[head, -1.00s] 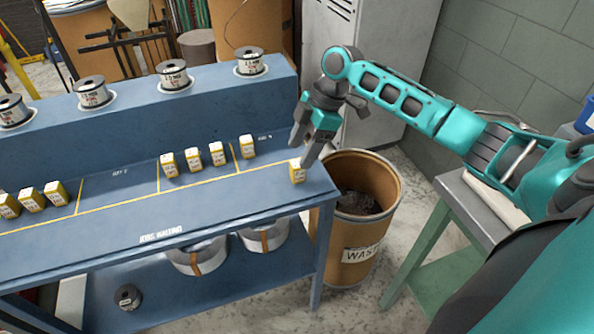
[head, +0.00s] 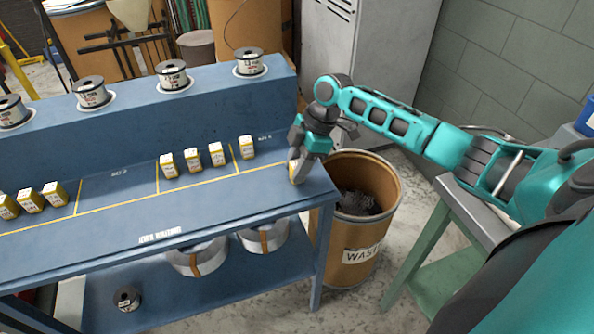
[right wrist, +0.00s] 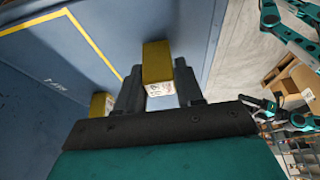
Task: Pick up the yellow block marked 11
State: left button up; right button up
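A yellow block (head: 292,173) with a white label stands at the right end of the blue bench. My right gripper (head: 297,168) reaches down to it, with its fingers low at the bench top and partly hiding it. In the right wrist view the block (right wrist: 157,66) is between the two fingers of my right gripper (right wrist: 160,88), very close to both. Whether the fingers press on it is unclear. The block's number is too small to read. Other labelled yellow blocks stand along the bench, among them one (head: 246,147) nearby. My left gripper does not show in the head view.
Wire spools (head: 249,63) sit on the raised back ledge of the blue bench (head: 230,196). A brown waste drum (head: 365,240) stands just past the bench's right end. A grey locker (head: 350,60) is behind. The bench front is clear.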

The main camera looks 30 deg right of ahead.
jog(key=c, duration=0.5)
jog(key=shift+r, duration=0.15)
